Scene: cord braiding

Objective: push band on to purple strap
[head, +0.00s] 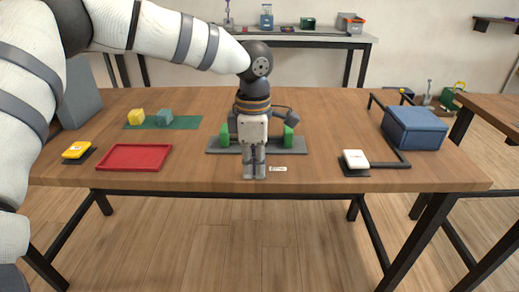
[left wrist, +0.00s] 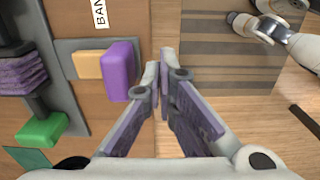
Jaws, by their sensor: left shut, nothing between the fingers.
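My left gripper (head: 254,176) points down over the front middle of the table, just in front of a grey fixture plate (head: 214,150). In the left wrist view its fingers (left wrist: 162,66) are shut with nothing between them. Left of the fingertips, apart from them, a purple block (left wrist: 118,70) sits beside a tan block (left wrist: 87,65) on a grey plate. Ribbed purple material, apparently the strap (left wrist: 20,76), lies at the left edge between dark posts, partly cut off. A label starting "BAN" (left wrist: 100,12) is nearby; which piece is the band I cannot tell.
Green blocks (head: 288,136) stand on the fixture. A red tray (head: 134,157) and a yellow item (head: 76,150) are left. A white block (head: 355,158) on a dark pad and a blue box (head: 415,128) are right. The table's front edge is close to the gripper.

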